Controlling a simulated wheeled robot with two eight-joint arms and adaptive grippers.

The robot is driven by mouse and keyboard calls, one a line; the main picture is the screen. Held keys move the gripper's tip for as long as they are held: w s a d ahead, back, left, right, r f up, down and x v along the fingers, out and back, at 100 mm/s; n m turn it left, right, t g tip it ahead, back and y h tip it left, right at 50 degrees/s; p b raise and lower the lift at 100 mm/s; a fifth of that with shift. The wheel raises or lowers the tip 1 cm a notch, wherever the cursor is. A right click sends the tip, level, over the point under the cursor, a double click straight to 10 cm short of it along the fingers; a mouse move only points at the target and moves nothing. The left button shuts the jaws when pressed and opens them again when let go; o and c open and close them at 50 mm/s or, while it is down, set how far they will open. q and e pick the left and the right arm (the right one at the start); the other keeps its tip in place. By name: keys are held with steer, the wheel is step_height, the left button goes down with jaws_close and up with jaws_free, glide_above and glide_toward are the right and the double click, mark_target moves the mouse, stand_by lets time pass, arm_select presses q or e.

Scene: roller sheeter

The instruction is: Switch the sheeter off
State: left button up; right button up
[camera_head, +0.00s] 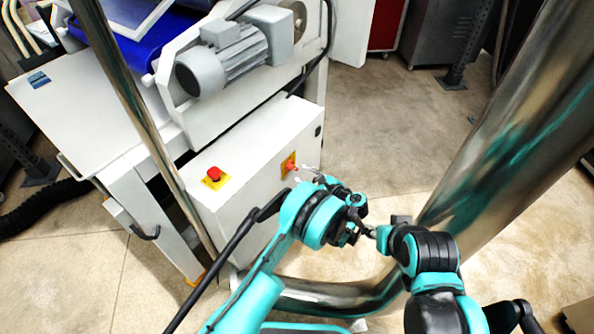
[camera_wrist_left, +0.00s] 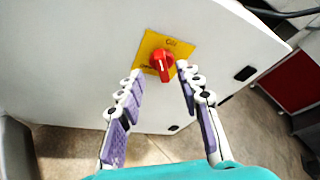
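The sheeter (camera_head: 258,135) is a white machine at the left and middle of the head view. A red rotary switch (camera_head: 289,166) on a yellow plate sits on its side panel. The switch shows larger in the left wrist view (camera_wrist_left: 162,66), its handle roughly upright in the picture. The plate's lettering is too small to read surely. My left gripper (camera_head: 309,174) is just in front of the switch. In the left wrist view its fingers (camera_wrist_left: 161,74) are spread, one to each side of the knob. I cannot tell whether they touch it.
A red mushroom button (camera_head: 214,174) on a yellow plate sits on the sheeter's top ledge. A grey motor (camera_head: 222,64) is above it. A thick shiny metal post (camera_head: 515,125) stands at the right. Floor (camera_head: 385,125) is clear between sheeter and post.

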arm_select(q)
steer(key=v, duration=0.4)
steer(key=shift+s+d+r, duration=0.15)
steer(key=shift+s+d, duration=0.1)
steer(key=shift+s, duration=0.05)
